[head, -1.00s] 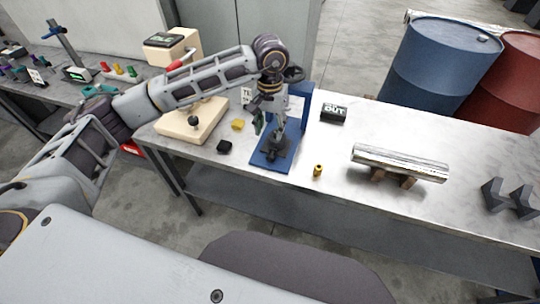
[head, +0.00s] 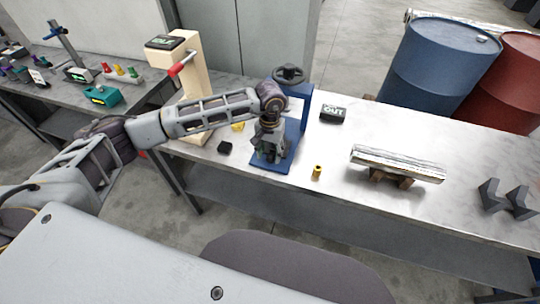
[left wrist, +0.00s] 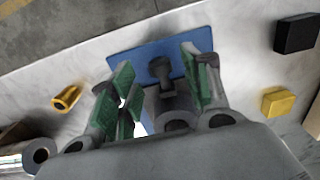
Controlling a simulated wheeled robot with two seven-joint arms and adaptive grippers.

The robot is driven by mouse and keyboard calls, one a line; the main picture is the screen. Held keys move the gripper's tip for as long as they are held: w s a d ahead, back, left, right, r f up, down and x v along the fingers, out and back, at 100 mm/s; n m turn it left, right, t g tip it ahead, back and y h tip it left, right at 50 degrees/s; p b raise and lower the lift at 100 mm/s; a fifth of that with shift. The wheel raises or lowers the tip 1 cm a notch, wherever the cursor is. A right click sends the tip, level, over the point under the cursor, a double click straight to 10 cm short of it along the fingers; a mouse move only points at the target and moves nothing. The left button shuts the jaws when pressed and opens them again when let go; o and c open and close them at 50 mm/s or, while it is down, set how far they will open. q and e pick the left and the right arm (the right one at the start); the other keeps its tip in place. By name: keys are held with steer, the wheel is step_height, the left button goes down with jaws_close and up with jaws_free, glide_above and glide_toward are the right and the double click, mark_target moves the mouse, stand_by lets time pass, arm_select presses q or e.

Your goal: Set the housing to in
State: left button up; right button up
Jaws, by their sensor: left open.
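The blue press (head: 305,105) stands on the bench with a dark handwheel (head: 288,74) on top. Its blue base plate (left wrist: 135,58) shows in the left wrist view. A grey round hollow part (left wrist: 172,112), which may be the housing, is seen between my fingers, with a dark stubby piece (left wrist: 160,70) beyond it on the plate. My left gripper (head: 267,153) is low over the base; its green-padded fingers (left wrist: 157,72) are open on either side of these parts. I cannot tell whether they touch.
A brass bushing (head: 317,171) stands right of the press. A black block (head: 225,147) and a yellow block (head: 238,127) lie to its left. A beige press (head: 190,75) with a red handle is behind my arm. A metal bar (head: 398,163) rests on supports at right.

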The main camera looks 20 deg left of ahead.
arm_select(q)
steer(key=shift+f, duration=1.4)
arm_select(e)
steer(key=shift+s+a+r, duration=0.1)
steer(key=shift+a+r, duration=0.1)
steer(key=shift+a, duration=0.3)
steer(key=shift+d, duration=0.1)
arm_select(q)
steer(key=c, duration=0.7)
jaws_close()
arm_select(e)
steer(key=shift+d, duration=0.65)
steer(key=shift+a, duration=0.1)
